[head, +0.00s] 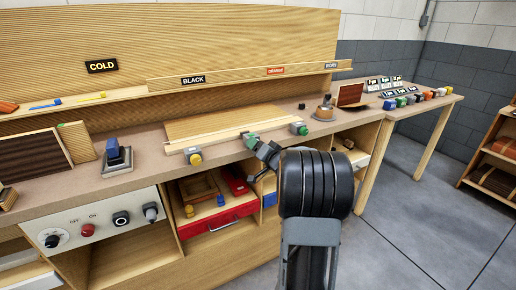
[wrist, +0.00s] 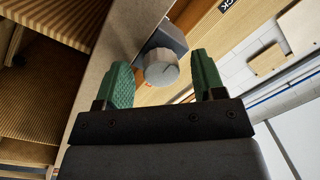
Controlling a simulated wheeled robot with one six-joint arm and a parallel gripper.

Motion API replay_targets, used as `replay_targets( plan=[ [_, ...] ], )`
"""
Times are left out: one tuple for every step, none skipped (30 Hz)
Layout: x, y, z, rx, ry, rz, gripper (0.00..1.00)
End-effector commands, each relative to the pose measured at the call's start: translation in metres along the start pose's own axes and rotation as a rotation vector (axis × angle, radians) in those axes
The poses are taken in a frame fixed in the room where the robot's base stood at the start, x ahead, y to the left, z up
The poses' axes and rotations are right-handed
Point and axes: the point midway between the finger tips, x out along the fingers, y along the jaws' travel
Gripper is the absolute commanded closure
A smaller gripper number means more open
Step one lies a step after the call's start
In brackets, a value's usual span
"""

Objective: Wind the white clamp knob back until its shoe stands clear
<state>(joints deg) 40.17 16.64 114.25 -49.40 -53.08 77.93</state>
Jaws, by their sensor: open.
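The white clamp knob (wrist: 161,68), pale grey in this light, shows in the wrist view on the end of a dark grey clamp block (wrist: 168,38) at the bench edge. My gripper (wrist: 162,58) has its green fingers spread, one on each side of the knob, with gaps to both. In the head view my gripper (head: 251,141) is at the front bench edge, in front of the middle clamp, and hides the white knob. The clamp's shoe is not visible. A light wooden panel (head: 215,123) lies on the bench behind the clamps.
A yellow-knobbed clamp (head: 194,158) stands left of my gripper and a green-knobbed clamp (head: 299,128) right of it. A blue-handled tool (head: 117,157) stands farther left. Below the bench top are an open shelf and a red case (head: 218,217).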

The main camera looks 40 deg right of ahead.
Motion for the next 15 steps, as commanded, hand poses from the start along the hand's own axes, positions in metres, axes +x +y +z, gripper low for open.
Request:
replay_targets(
  plan=[
    [0.0008,-0.0001,0.0,0.0,0.0,0.0,0.37],
    [0.0009,-0.0001,-0.0001,0.0,0.0,0.0,0.37],
    [0.001,-0.0002,-0.0001,0.0,0.0,0.0,0.37],
    [0.001,-0.0002,-0.0001,0.0,0.0,0.0,0.37],
    [0.0009,-0.0002,-0.0001,0.0,0.0,0.0,0.37],
    [0.0009,-0.0002,-0.0001,0.0,0.0,0.0,0.37],
    [0.0009,-0.0002,-0.0001,0.0,0.0,0.0,0.37],
    [0.0008,-0.0002,-0.0001,0.0,0.0,0.0,0.37],
    [0.0008,-0.0002,0.0,0.0,0.0,0.0,0.41],
    [0.0008,-0.0002,0.0,0.0,0.0,0.0,0.44],
    [0.0008,-0.0002,0.0,0.0,0.0,0.0,0.47],
    [0.0007,-0.0002,0.0,0.0,0.0,0.0,0.5],
    [0.0007,-0.0002,0.0,0.0,0.0,0.0,0.53],
    [0.0007,-0.0002,0.0,0.0,0.0,0.0,0.56],
    [0.0007,-0.0002,0.0,0.0,0.0,0.0,0.6]
  ],
)
